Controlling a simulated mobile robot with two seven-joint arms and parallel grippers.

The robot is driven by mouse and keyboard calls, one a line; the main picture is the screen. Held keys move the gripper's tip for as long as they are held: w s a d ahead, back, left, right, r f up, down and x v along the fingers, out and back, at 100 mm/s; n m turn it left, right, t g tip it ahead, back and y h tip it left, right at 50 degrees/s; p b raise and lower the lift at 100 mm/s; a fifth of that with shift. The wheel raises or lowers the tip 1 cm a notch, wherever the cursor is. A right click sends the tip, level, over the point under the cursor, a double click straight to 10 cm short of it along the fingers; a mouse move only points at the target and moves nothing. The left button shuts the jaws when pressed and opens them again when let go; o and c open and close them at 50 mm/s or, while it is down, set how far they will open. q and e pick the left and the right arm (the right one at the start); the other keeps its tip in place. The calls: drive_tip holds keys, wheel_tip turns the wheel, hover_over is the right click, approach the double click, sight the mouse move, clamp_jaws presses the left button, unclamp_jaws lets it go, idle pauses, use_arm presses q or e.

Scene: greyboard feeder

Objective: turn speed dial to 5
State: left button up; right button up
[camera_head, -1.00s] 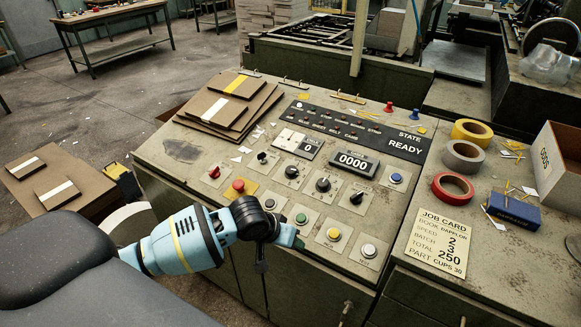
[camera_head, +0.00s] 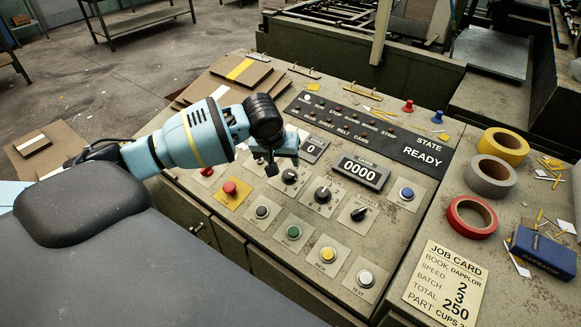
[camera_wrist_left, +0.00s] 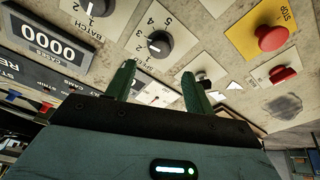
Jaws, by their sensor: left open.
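The speed dial (camera_head: 290,176) is a black knob on a light plate in the upper dial row, just right of my left gripper (camera_head: 272,163). In the left wrist view the speed dial (camera_wrist_left: 158,43) has numbers up to 5 around it, and its white mark appears to point near 2. My left gripper (camera_wrist_left: 158,78) is open and empty there. Its two green fingers are apart, and the dial shows beyond their tips, roughly between them. I see no contact with the dial. My right gripper is not in view.
The batch dial (camera_head: 323,195) is right of the speed dial. A red stop button (camera_head: 230,188) sits on a yellow plate to the left. Green (camera_head: 293,232) and yellow (camera_head: 327,255) buttons lie nearer. The job card (camera_head: 448,283) reads speed 2.

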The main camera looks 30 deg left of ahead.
sight(289, 173)
use_arm(q)
drive_tip(key=b+x, duration=0.1)
drive_tip(key=x, duration=0.6)
drive_tip(key=shift+w+f, duration=0.15)
drive_tip(key=shift+f, duration=0.15)
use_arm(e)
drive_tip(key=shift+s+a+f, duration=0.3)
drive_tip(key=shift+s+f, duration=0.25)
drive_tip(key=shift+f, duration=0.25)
